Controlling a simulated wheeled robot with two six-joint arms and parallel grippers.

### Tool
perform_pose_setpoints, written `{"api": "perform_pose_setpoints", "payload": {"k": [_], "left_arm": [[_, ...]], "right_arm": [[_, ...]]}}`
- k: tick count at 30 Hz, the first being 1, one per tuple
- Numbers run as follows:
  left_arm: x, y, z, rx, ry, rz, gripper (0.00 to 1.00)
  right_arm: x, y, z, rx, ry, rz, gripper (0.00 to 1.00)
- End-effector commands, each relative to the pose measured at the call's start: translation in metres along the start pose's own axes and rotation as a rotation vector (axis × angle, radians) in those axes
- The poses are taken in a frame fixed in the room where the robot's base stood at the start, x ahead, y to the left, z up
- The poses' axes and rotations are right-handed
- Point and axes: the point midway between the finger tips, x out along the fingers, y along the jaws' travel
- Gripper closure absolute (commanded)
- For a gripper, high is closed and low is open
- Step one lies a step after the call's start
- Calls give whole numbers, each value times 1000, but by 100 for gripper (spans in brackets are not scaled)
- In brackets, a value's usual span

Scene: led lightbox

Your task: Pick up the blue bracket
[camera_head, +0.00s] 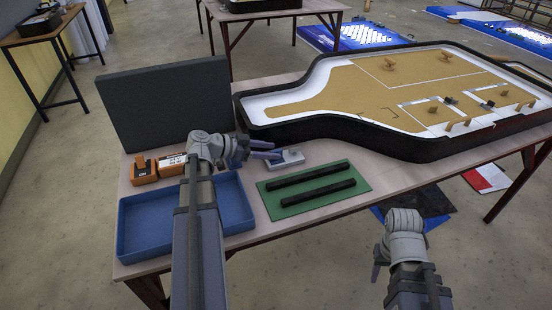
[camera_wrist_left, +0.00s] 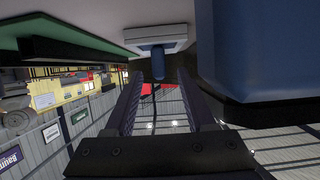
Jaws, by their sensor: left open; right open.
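A small blue piece (camera_wrist_left: 157,62), which looks like the blue bracket, stands out from a light grey block (camera_wrist_left: 155,36) in the left wrist view. My right gripper (camera_head: 378,264) is open and empty, off the table's front edge.
A blue tray (camera_head: 138,254) lies under my left arm. A green mat (camera_head: 310,205) bears two black bars (camera_head: 315,193). Orange boxes (camera_head: 144,172) and a dark upright panel (camera_head: 165,105) stand behind the tray.

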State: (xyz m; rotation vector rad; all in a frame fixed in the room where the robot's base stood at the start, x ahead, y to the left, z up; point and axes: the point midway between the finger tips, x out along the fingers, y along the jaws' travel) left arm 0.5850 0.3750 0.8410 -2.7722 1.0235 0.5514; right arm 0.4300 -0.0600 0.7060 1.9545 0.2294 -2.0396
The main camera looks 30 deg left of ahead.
Motion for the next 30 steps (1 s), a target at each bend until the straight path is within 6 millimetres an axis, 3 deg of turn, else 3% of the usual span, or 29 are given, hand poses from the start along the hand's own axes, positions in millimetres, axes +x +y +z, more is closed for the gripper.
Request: {"api": "perform_pose_setpoints", "payload": {"k": [2, 8, 23, 30], "left_arm": [[9, 0, 2, 1, 0, 1, 45], [10, 0, 0, -1, 0, -1, 45], [10, 0, 0, -1, 0, -1, 99], [10, 0, 0, 0, 0, -1, 100]], "right_arm": [[5, 0, 0, 0, 0, 0, 54], [4, 0, 0, 0, 0, 0, 54], [4, 0, 0, 0, 0, 0, 54], [4, 0, 0, 0, 0, 0, 54]]}}
